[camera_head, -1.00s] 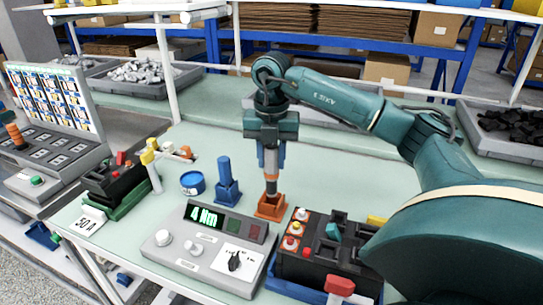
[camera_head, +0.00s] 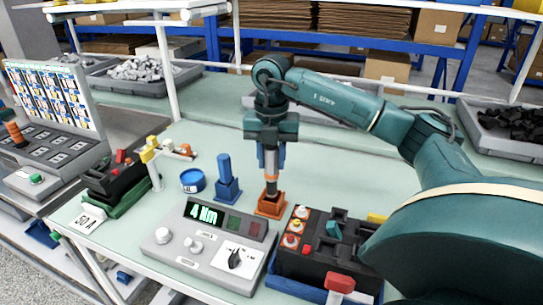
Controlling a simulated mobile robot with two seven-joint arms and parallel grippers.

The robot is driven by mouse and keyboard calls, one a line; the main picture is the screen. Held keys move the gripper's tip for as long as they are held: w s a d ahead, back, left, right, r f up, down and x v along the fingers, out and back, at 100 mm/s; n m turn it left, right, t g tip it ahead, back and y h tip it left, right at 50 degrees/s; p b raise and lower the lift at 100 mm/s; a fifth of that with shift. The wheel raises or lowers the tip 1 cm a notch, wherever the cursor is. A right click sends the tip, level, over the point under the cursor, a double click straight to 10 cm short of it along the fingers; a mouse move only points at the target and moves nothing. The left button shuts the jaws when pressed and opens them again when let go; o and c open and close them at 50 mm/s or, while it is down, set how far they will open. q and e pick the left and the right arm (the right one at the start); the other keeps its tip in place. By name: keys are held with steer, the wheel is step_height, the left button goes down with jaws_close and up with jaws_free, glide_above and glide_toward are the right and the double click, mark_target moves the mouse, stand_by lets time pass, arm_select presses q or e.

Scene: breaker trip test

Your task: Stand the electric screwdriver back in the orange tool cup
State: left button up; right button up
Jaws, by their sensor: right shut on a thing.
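The screwdriver's lower end is in the orange tool cup (camera_head: 270,205) on the bench. The cup's walls hide the tip, so I cannot tell whether it touches the bottom. My left gripper is not in view.
A blue holder (camera_head: 227,182) stands just left of the cup. The grey control box (camera_head: 206,249) with a lit display is in front, and the breaker unit (camera_head: 322,249) in a blue tray is front right. A blue round tin (camera_head: 193,181) lies farther left. The bench behind the cup is clear.

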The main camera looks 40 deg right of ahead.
mark_target(272, 173)
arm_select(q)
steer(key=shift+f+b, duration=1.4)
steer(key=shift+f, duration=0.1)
arm_select(e)
steer(key=shift+f, duration=2.3)
steer(key=o, duration=1.1)
step_height(272, 173, up, 12)
steer(key=p, duration=0.2)
steer(key=shift+r+p, duration=0.25)
steer(key=shift+p, duration=0.05)
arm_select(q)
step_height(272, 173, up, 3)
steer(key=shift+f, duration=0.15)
arm_select(e)
steer(key=shift+r, duration=0.4)
